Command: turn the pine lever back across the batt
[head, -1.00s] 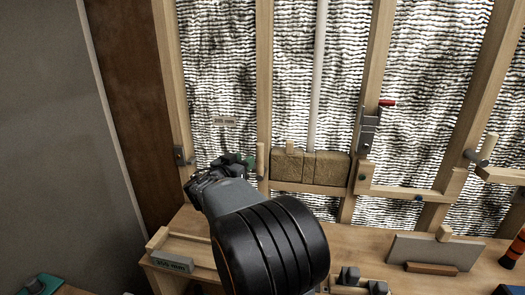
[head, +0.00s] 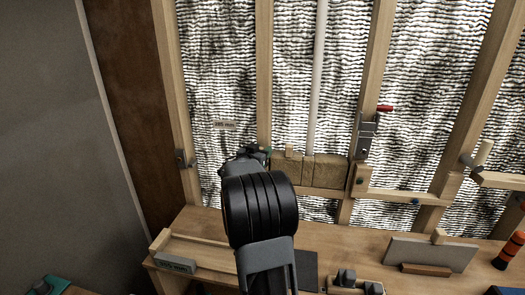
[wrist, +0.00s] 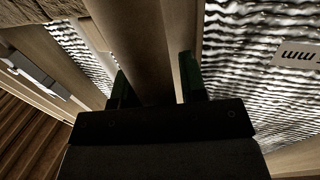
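A brown, fibrous batt (head: 325,171) sits low in the middle bay between two studs in the head view. A short pine peg (head: 289,152) stands above its left part. My gripper (head: 252,154) is at the lower part of the stud left of the batt. In the wrist view my gripper (wrist: 152,88) has its two dark green fingers apart, with brown wood between and beyond them. I cannot tell whether that wood is lever or stud, or whether the fingers touch it. My arm and gripper hide the pine lever by that stud in the head view.
A white vertical pipe (head: 317,80) rises behind the batt. A metal latch with a red handle (head: 368,132) is on the stud to its right. A grey panel (head: 425,253) stands on the bench (head: 205,222). A small label (head: 225,125) is on the left bay's insulation.

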